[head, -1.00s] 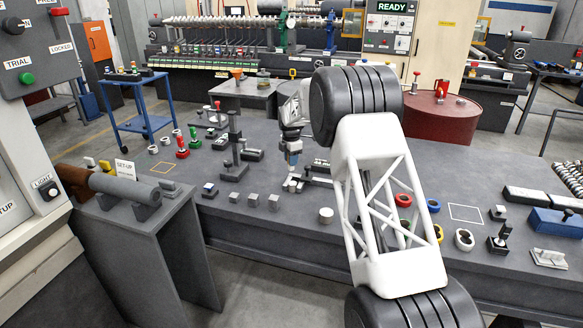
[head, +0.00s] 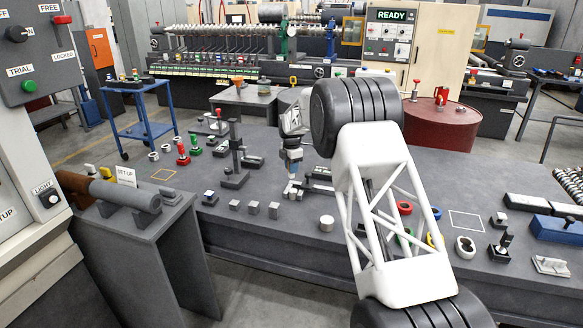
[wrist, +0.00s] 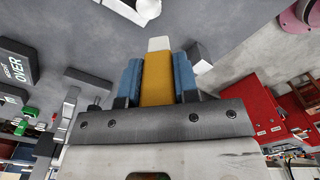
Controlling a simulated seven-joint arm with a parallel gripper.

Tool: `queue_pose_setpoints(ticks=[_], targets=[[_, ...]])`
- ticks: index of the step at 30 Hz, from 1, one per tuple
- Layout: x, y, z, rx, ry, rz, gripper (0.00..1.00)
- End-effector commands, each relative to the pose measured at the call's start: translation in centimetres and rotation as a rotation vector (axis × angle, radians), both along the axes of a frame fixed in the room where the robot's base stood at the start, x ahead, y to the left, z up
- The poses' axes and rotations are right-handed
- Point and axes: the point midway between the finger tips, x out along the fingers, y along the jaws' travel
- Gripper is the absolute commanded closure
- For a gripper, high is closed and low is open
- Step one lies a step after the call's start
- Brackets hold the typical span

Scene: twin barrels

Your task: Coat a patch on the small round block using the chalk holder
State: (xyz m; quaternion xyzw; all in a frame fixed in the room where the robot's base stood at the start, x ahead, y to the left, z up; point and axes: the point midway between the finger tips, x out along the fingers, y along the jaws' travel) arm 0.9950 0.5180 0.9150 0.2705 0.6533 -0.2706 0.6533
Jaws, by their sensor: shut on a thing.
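The small round block (head: 326,223) is a pale, short cylinder standing upright near the front edge of the grey bench. My gripper (head: 291,166) is over the bench, behind and left of the block and apart from it. In the wrist view its blue fingers (wrist: 157,80) are shut on the chalk holder (wrist: 157,76), a yellow body with a white tip (wrist: 159,44) pointing away from the gripper. In the head view the holder is small and its tip is hard to separate from the parts behind it. I cannot tell whether the tip touches anything.
Several small grey blocks (head: 253,208) line the front edge left of the round block. A dark upright stand (head: 234,158) is left of my gripper. Coloured rings (head: 465,246) lie to the right, partly behind my arm. A white outlined square (head: 467,220) on the bench is empty.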

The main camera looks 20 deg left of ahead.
Motion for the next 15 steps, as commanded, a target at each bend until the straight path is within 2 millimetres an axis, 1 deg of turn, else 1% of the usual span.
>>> queue_pose_setpoints(ticks=[5, 15], targets=[[0.0, 0.0, -0.8, -0.001, 0.001, 0.000, 0.95], [0.0, 0.0, -3.8, -0.001, 0.001, 0.000, 0.95]])
